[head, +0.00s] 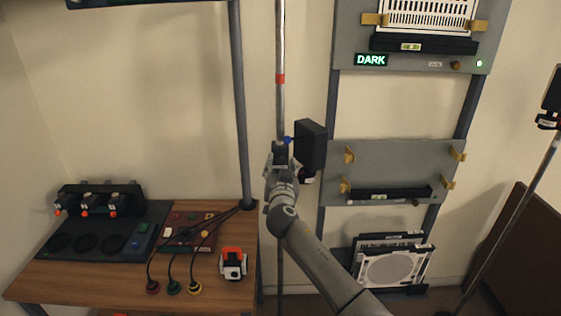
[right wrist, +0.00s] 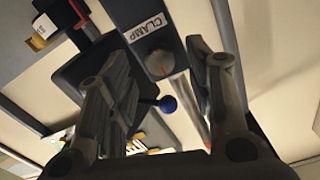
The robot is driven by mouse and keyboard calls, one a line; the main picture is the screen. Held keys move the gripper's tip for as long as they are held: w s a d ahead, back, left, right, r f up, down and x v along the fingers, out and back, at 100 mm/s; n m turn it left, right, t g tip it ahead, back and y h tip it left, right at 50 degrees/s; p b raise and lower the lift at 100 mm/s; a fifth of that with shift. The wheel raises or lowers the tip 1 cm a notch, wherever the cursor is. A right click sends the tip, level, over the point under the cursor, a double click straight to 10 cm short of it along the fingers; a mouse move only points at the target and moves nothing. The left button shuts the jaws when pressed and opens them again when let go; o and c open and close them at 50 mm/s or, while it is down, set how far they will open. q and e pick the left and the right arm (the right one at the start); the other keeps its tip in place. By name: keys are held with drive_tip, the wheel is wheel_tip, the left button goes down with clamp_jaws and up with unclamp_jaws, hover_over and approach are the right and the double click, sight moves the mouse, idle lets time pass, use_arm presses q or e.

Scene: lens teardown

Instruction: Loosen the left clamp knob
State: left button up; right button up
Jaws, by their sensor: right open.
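The clamp knob (right wrist: 159,63) is a round grey knob with a red mark. It sits on a dark block with a white "CLAMP" label (right wrist: 145,25) in the right wrist view. My right gripper (right wrist: 163,92) is open, its fingers on either side of the knob's line of sight; I cannot tell whether they touch it. A small blue ball (right wrist: 168,103) shows between the fingers. In the head view my right gripper (head: 279,155) is at the pole (head: 281,100), beside a black box (head: 311,146), and hides the knob. My left gripper is out of view.
A grey panel (head: 390,155) with brass clips is right of the pole, below another panel with a "DARK" display (head: 371,60). A wooden bench (head: 60,278) with devices and cables stands at left. Another pole (head: 510,215) stands at far right.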

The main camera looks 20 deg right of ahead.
drive_tip(key=shift+x, duration=0.95)
drive_tip(key=c, duration=1.1)
drive_tip(key=shift+o, duration=0.2)
